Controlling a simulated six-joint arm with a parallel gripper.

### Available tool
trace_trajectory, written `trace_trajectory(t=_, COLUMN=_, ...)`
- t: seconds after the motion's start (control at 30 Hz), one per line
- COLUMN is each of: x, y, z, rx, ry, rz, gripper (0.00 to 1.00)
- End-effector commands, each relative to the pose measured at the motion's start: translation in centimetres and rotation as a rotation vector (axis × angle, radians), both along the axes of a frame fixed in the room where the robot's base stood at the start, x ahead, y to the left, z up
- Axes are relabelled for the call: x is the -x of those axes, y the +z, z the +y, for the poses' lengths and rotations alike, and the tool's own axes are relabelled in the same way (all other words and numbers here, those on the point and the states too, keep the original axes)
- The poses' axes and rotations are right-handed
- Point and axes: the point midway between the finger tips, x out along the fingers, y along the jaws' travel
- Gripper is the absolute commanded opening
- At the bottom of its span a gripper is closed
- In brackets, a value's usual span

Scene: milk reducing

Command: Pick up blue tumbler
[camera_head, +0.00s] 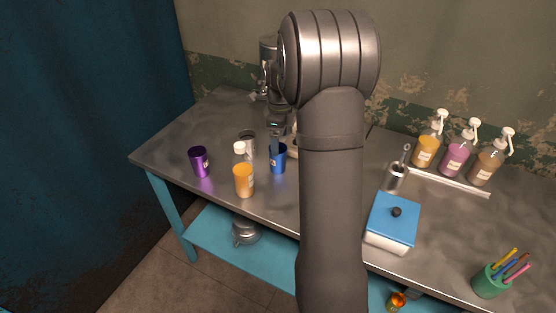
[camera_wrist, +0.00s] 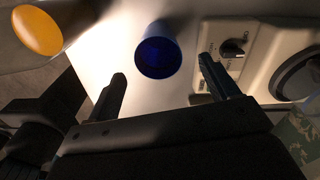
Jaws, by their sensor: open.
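The blue tumbler (camera_head: 278,160) stands upright on the metal table, just left of my arm in the head view. In the wrist view the blue tumbler (camera_wrist: 158,52) is seen from above, with its dark open mouth showing. My gripper (camera_wrist: 162,80) is open, with one finger to each side below the tumbler in that picture. The tumbler lies ahead of the fingertips, roughly between their lines, and nothing is between the fingers. In the head view my gripper (camera_head: 274,128) is small and close above the tumbler; any contact cannot be told.
A pale machine with a black knob (camera_wrist: 234,48) is close on the right in the wrist view. A blue-lidded box (camera_head: 392,222) and pump bottles (camera_head: 455,160) stand right of my arm.

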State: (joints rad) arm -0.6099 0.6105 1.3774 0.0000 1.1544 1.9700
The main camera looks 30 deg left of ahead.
Motion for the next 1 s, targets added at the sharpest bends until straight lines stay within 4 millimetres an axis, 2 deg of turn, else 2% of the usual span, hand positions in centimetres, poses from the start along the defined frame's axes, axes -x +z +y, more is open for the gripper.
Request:
trace_trajectory(t=0.1, x=0.0, y=-2.0, z=0.0, rx=0.001, ry=0.0, rz=0.002, gripper=0.8)
trace_trajectory(t=0.37, x=0.1, y=-3.9, z=0.1, rx=0.001, ry=0.0, rz=0.002, gripper=0.8)
trace_trajectory(t=0.63, x=0.2, y=-7.7, z=0.4, rx=0.001, ry=-0.001, rz=0.001, gripper=0.8)
trace_trajectory(t=0.73, x=0.2, y=-8.3, z=0.4, rx=0.001, ry=-0.001, rz=0.001, gripper=0.8)
trace_trajectory(t=0.97, x=0.2, y=-8.4, z=0.4, rx=0.0, ry=-0.001, rz=-0.001, gripper=0.8)
trace_trajectory(t=1.0, x=0.2, y=-8.4, z=0.4, rx=0.0, ry=-0.001, rz=-0.001, gripper=0.72)
